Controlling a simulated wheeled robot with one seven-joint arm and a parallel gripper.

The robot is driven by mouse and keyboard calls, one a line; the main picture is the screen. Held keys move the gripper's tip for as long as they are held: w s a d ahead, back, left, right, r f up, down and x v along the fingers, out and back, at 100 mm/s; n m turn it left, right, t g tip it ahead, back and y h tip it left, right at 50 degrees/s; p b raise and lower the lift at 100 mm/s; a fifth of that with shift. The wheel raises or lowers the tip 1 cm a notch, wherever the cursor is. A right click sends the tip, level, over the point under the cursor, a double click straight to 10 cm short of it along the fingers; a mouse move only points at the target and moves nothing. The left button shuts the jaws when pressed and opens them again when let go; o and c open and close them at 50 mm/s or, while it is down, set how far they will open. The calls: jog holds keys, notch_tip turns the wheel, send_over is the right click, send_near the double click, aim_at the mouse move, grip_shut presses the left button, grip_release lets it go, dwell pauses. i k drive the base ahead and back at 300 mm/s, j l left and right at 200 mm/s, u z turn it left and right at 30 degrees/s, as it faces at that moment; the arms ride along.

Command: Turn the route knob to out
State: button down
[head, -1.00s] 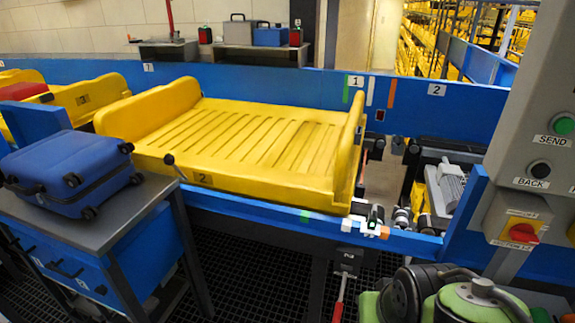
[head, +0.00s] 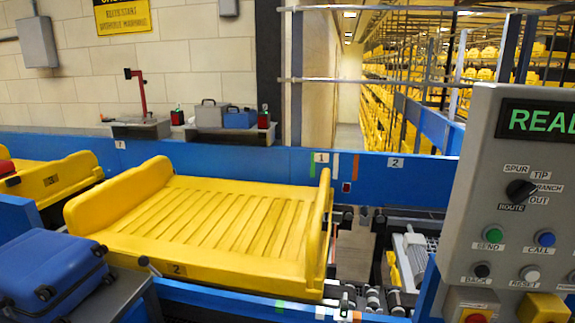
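The route knob (head: 521,190) is a black rotary knob on the grey control panel (head: 472,165) at the right of the head view. The labels SPUR, TIP, OUT and ROUTE surround it, with one partly covered label ending in "ANCH" at its right. The knob's bar seems to slant toward the upper right, near that covered label; its exact setting is hard to tell. The OUT label (head: 539,201) is at its lower right. My gripper is not in view.
Green SEND (head: 493,234), blue CALL (head: 545,239), black BACK (head: 482,270) and white RESET (head: 530,273) buttons lie below the knob. A display (head: 540,120) above shows green letters, cut off. An empty yellow tray (head: 200,215) sits on the conveyor; a blue suitcase (head: 45,275) is at left.

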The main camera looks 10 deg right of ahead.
aim_at(519, 190)
jog(key=z, duration=1.5)
